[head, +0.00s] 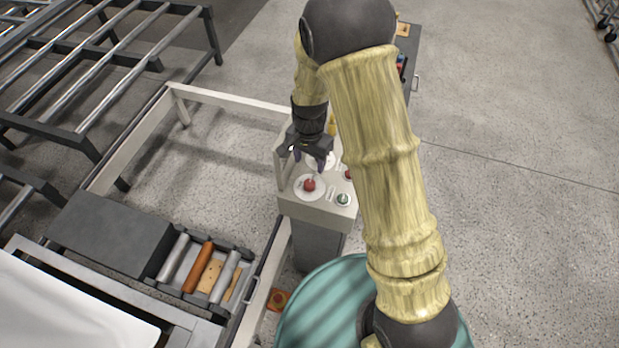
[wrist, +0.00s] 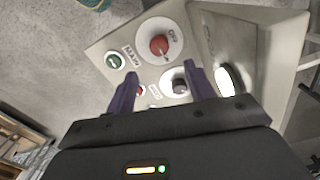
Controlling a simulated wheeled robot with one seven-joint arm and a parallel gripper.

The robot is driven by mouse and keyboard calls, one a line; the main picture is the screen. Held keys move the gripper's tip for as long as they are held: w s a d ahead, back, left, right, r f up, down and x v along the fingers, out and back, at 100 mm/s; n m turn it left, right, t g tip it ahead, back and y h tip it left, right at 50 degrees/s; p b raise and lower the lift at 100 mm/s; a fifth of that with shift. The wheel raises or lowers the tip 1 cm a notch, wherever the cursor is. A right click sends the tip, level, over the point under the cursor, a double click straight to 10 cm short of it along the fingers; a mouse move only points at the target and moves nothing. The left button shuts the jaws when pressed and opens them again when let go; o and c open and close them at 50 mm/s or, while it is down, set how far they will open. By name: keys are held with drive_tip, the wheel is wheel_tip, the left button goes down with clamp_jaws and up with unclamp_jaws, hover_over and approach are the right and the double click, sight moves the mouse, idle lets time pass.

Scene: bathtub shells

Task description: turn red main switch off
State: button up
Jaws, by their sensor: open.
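The red main switch (head: 309,185) is a round red knob on a white disc, on top of the pale control box (head: 318,206). In the wrist view the red knob (wrist: 159,46) sits beyond my fingertips, near labels reading MAIN and OFF. A small pointer mark shows on its lower edge. My gripper (head: 310,162) is above the box, just behind the knob in the head view. The knob appears apart from the fingers.
A green button (head: 343,199) and a smaller red button (head: 349,174) are beside the switch. A dark knob (wrist: 180,86) on a white disc lies near my right finger. A teal drum (head: 318,305) stands in front of the box. A white frame (head: 225,97) adjoins it on the left.

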sight(309, 182)
wheel_tip(309, 182, down, 10)
drive_tip(key=shift+f+p, duration=0.15)
drive_tip(key=shift+p, duration=1.1)
drive_tip(key=c, duration=1)
